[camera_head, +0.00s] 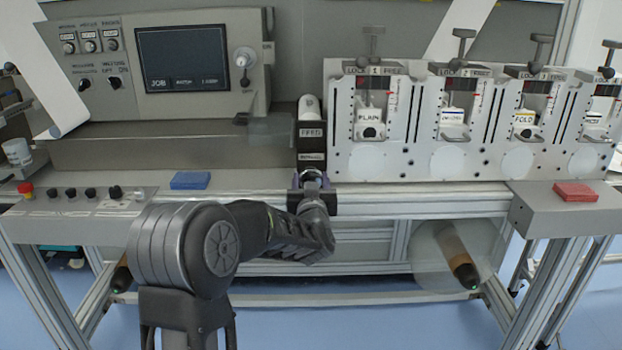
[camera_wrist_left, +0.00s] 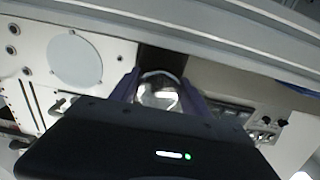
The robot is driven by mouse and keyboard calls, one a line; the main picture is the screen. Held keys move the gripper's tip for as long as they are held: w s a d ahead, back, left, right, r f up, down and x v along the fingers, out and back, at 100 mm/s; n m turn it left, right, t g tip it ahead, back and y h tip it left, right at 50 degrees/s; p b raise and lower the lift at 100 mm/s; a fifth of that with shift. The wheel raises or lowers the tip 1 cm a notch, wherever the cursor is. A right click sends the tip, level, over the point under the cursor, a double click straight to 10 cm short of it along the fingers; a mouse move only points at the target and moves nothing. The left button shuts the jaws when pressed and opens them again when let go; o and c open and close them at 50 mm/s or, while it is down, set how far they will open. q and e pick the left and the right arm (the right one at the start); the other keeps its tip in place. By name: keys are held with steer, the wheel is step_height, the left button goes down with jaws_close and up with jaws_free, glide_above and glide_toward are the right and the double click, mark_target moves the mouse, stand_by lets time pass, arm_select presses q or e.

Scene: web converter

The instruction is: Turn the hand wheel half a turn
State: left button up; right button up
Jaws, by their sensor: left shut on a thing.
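The hand wheel, a shiny rounded metal piece (camera_wrist_left: 158,92), sits between the fingers of my left gripper in the left wrist view. Its rim is mostly hidden by the fingers and palm. In the head view my left gripper (camera_head: 311,178) is at the front edge of the machine's table, just below the black FEED label (camera_head: 311,132). It is shut on the wheel, which the gripper hides in this view. How far the wheel is turned cannot be told. My right gripper is not in view.
A control panel with a dark screen (camera_head: 182,58) stands at the back left. White lock units (camera_head: 370,160) line the table to the right. A blue block (camera_head: 190,180) and a red block (camera_head: 575,192) lie on the table. A red button (camera_head: 25,188) is at the front left.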

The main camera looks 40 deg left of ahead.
arm_select(q)
steer(key=shift+f, duration=0.1)
steer(key=o, duration=1.3)
steer(key=v, duration=0.8)
steer(key=shift+w, duration=0.1)
